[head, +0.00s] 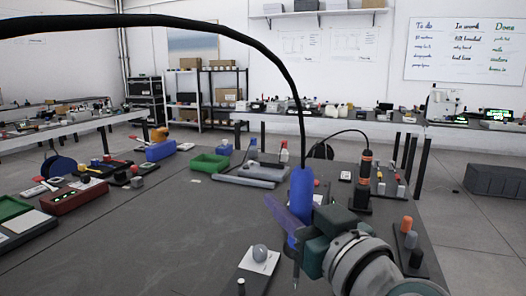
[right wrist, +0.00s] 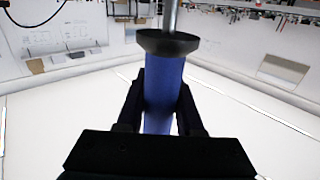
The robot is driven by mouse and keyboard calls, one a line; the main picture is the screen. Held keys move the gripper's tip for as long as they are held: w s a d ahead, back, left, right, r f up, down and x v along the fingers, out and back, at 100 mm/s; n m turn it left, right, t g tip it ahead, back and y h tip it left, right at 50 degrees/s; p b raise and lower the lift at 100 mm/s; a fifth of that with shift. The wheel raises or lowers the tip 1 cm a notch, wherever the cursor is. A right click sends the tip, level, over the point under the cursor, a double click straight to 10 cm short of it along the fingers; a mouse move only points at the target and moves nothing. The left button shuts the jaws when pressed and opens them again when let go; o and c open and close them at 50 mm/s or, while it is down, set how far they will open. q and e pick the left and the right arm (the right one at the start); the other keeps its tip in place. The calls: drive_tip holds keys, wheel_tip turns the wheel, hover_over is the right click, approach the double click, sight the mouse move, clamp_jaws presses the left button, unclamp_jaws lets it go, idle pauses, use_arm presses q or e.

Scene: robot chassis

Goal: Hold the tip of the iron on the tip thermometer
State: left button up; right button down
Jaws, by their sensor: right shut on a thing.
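The soldering iron has a blue handle (head: 301,195), with a black cable rising from its top and a thin metal tip pointing down. My right gripper (head: 304,225) is shut around the handle and holds the iron nearly upright above the dark table. In the right wrist view the handle (right wrist: 163,95) sits between the two black fingers, with a dark collar and metal shaft beyond it. The tip's end is low in the head view, right of a white plate (head: 259,262) bearing a grey ball. I cannot tell for certain which item is the tip thermometer. My left gripper is out of view.
A red box (head: 75,196) with a small lit display stands at the left. A green tray (head: 209,163) and grey bars lie further back. A black stand (head: 363,190) and an orange-topped holder (head: 406,225) are at the right. The table's middle left is clear.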

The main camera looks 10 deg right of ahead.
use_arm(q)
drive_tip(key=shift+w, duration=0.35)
use_arm(e)
drive_tip(key=shift+s+a+f, duration=0.15)
drive_tip(key=shift+a+f, duration=0.35)
drive_tip(key=shift+f, duration=0.05)
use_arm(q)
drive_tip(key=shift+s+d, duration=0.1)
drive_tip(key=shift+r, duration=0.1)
use_arm(e)
drive_tip(key=shift+s+r, duration=0.1)
use_arm(q)
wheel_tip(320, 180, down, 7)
drive_tip(key=b, duration=0.7)
use_arm(e)
wheel_tip(320, 180, down, 8)
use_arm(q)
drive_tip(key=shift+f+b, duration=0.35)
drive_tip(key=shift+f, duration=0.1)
use_arm(e)
drive_tip(key=shift+f, duration=0.45)
idle(0.4)
